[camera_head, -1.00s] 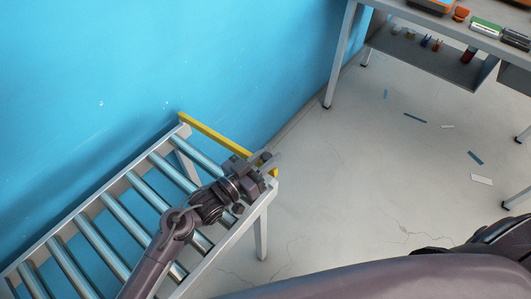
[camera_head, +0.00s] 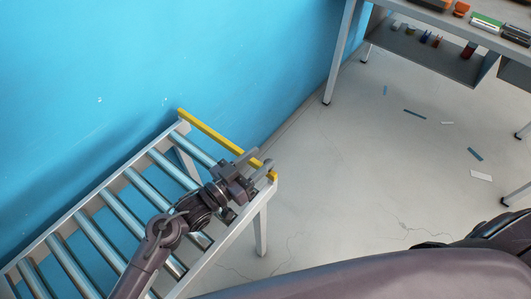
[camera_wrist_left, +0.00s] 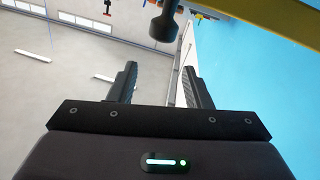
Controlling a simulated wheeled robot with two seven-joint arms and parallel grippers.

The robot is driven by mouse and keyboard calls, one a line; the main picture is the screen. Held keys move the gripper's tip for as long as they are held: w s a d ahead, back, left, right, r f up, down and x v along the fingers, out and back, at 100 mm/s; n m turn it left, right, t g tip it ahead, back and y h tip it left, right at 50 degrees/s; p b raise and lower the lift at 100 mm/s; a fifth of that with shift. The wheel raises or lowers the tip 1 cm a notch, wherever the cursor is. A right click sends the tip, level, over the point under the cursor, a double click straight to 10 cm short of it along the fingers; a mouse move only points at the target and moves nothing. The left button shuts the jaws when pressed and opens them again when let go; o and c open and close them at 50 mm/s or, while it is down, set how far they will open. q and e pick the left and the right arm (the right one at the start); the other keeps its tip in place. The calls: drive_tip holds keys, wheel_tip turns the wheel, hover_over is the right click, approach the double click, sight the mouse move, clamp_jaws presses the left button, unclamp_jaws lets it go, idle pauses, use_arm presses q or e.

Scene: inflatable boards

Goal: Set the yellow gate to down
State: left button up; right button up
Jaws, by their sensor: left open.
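The yellow gate (camera_head: 212,132) is a long bar across the far end of the roller conveyor (camera_head: 112,207). It sits at about the height of the frame's top, and its exact setting is hard to tell. My left gripper (camera_head: 257,162) is open at the bar's right end and hides part of it. In the left wrist view, the yellow bar (camera_wrist_left: 268,18) crosses the top right, beyond the open, empty fingers (camera_wrist_left: 160,78). A dark knob-like part (camera_wrist_left: 164,26) shows just ahead between the fingertips; I cannot tell whether it belongs to the gate. My right gripper is not in view.
A blue wall (camera_head: 110,60) runs close along the conveyor's far side. A grey workbench (camera_head: 420,18) with a lower shelf of small items stands at the upper right. The floor (camera_head: 370,170) between is free apart from several flat scraps.

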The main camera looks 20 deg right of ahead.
use_arm(q)
drive_tip(key=shift+v, duration=2.25)
